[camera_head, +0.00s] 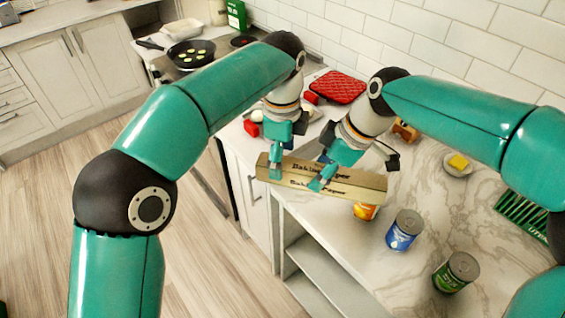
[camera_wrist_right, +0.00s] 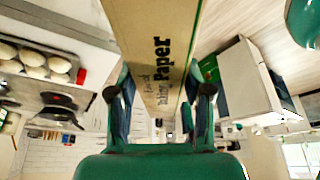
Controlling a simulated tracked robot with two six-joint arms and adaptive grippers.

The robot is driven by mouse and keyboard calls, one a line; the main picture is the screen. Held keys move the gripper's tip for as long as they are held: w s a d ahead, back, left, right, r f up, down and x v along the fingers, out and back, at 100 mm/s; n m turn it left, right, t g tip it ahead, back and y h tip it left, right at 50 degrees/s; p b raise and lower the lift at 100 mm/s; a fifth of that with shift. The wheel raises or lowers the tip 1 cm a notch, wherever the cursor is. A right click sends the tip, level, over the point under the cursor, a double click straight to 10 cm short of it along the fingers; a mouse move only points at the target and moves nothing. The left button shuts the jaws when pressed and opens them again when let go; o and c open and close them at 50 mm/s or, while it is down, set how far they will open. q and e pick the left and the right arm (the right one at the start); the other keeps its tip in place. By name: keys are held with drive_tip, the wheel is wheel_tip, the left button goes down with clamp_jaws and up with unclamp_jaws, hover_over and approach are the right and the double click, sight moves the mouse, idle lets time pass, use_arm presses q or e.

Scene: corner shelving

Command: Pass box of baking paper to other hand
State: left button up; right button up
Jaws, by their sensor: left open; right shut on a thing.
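The box of baking paper (camera_head: 345,182) is a long brown box held in the air over the front edge of the counter. My right gripper (camera_head: 322,180) is shut on it near its middle. In the right wrist view the box (camera_wrist_right: 155,50) runs between the two fingers of my right gripper (camera_wrist_right: 160,105). My left gripper (camera_head: 275,168) is open at the box's left end, with a finger in front of the box. Its other finger is hidden, and I cannot tell whether it touches the box.
A red quilted mat (camera_head: 337,87) lies behind the arms. A pan (camera_head: 190,53) sits on the stove at the back left. Open shelves (camera_head: 320,268) are below the counter.

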use_arm(q)
drive_tip(key=shift+f, duration=1.25)
drive_tip(key=shift+w, duration=0.1)
drive_tip(key=c, duration=1.4)
use_arm(e)
drive_tip(key=shift+s, duration=0.1)
drive_tip(key=o, duration=1.4)
drive_tip(key=shift+o, duration=0.2)
